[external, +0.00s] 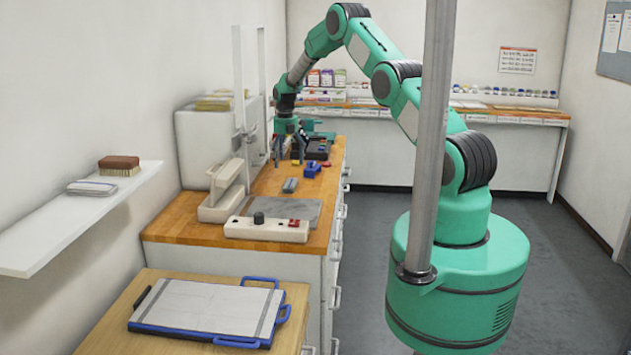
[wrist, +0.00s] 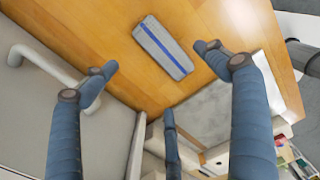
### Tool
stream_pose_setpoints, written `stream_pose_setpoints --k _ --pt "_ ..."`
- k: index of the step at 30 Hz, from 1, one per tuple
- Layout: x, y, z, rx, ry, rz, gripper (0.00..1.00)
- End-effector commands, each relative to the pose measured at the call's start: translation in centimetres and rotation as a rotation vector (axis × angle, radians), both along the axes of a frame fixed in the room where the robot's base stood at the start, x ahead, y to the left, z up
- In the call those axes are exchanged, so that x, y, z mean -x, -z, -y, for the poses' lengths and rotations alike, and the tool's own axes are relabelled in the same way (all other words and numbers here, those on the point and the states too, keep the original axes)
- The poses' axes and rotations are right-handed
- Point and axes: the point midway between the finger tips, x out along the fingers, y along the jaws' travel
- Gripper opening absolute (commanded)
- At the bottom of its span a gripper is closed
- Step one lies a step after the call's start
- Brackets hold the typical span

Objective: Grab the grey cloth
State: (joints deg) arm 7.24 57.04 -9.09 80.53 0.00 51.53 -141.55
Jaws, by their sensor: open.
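The grey cloth (wrist: 162,48) is a small folded rectangle with a blue stripe, flat on the wooden worktop in the wrist view. In the external view, a small grey piece (external: 290,186) just behind the grey plate appears to be the same cloth. My gripper (wrist: 156,72) is open and empty, its fingers spread, with the cloth seen between and beyond the two upper fingertips, not touched. In the external view my gripper (external: 289,158) points down over the worktop, behind the cloth.
A grey plate (external: 300,211) and a white control box (external: 266,230) lie in front of the cloth. A white press-like device (external: 223,190) stands to the left. Blue and red items (external: 312,168) sit close by on the right.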

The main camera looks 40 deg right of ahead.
Motion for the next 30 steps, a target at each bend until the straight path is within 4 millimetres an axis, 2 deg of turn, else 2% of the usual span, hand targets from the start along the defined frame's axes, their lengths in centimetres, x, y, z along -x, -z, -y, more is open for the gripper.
stream_pose_setpoints --k 3,9,24,30 --pt "0.0 1.9 0.0 0.000 0.000 -0.001 0.86" --pt "0.0 3.8 0.0 0.000 0.000 0.000 0.86" --pt "0.0 4.4 0.0 0.000 0.000 0.000 0.86" --pt "0.0 5.3 -0.1 0.000 0.000 -0.001 0.86"
